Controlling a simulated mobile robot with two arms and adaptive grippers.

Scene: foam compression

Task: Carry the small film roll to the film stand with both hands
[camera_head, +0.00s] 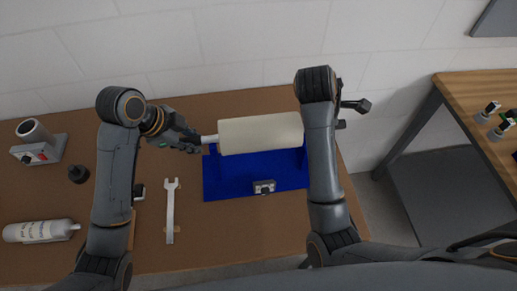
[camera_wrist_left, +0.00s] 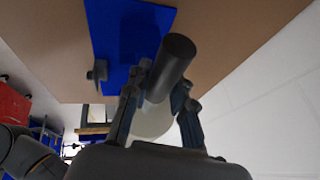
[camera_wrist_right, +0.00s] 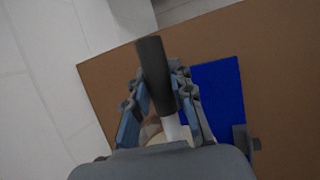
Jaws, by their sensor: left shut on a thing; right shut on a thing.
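The film roll (camera_head: 260,133) is a cream cylinder, lying roughly level across the picture. It overlaps the back of the blue film stand (camera_head: 225,187) in the head view; whether it touches the stand I cannot tell. My left gripper (camera_head: 193,139) is shut on the shaft at the roll's left end; the shaft's dark tip (camera_wrist_left: 175,60) shows in the left wrist view. My right gripper (camera_wrist_right: 160,88) is shut on the other shaft end, whose dark tip (camera_wrist_right: 151,60) points away from the roll. In the head view my right arm hides that grip.
A wall stands behind. A wooden-topped table (camera_head: 465,90) stands right, across a gap.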

